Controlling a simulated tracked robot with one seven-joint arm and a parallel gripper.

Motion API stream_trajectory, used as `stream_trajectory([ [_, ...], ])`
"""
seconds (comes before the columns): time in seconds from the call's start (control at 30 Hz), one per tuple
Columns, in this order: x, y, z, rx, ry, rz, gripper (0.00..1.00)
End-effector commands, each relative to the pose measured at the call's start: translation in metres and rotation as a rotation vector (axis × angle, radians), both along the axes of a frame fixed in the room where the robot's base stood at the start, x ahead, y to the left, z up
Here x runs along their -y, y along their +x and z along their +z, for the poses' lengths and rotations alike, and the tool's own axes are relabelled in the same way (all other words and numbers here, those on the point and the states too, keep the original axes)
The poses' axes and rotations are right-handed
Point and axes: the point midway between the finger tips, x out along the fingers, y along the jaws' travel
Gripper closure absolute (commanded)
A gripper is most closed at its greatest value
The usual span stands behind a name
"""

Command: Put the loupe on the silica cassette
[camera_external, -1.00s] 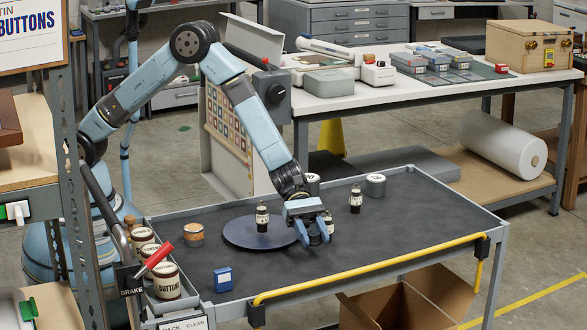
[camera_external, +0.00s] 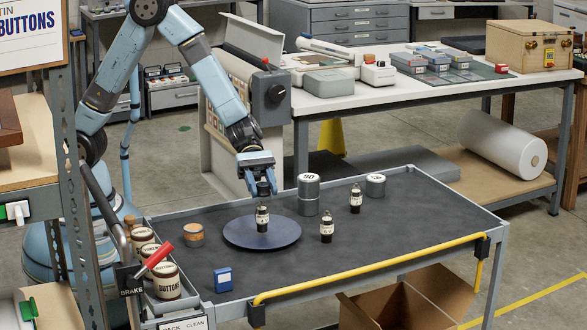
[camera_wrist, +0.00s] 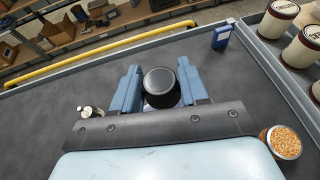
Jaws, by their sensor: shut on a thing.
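My gripper (camera_external: 264,192) is shut on a small black round thing, which I take to be the loupe (camera_wrist: 160,82). In the wrist view its dark round top shows between the two blue fingers. In the external view it is small and dark, above the dark blue disc (camera_external: 285,236) and in line with a labelled bottle (camera_external: 262,219); I cannot tell if they touch. A small blue box with a white label, likely the silica cassette (camera_external: 222,281), stands at the cart's front left, apart from my gripper. It also shows in the wrist view (camera_wrist: 222,37).
An orange-filled jar (camera_external: 193,236) and button tins (camera_external: 167,283) are left. A yellow rail (camera_external: 370,269) edges the front. The front middle is clear.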

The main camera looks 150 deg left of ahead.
Motion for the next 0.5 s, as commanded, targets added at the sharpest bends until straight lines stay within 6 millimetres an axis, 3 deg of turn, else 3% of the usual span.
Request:
stream_trajectory([
  [0.17,0.039,-0.037,0.013,0.0,0.001,-0.15,0.86],
  [0.5,0.142,-0.142,0.036,0.001,0.0,-0.532,0.86],
])
